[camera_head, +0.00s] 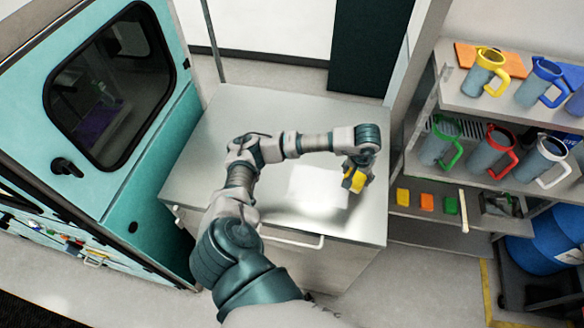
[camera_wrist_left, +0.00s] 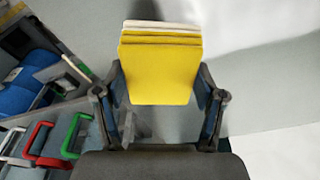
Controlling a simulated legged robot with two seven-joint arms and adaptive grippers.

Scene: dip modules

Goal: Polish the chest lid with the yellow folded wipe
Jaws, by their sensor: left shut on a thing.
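The chest lid (camera_head: 240,120) is a flat grey metal top in the middle of the head view, with a bright glossy patch near its centre. My left gripper (camera_head: 355,178) is over the right part of the lid, shut on the yellow folded wipe (camera_head: 354,181). In the left wrist view the wipe (camera_wrist_left: 160,68) sits between the two fingers, a thick yellow stack with a pale layer at its far edge. I cannot tell whether the wipe touches the lid. My right gripper is not in view.
A teal cabinet (camera_head: 150,185) with a dark window stands on the left. On the right, a shelf unit (camera_head: 425,200) holds several coloured-handled jugs, small coloured blocks and an orange board. A blue drum (camera_head: 550,240) stands below. A handle (camera_head: 292,241) runs along the chest's front.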

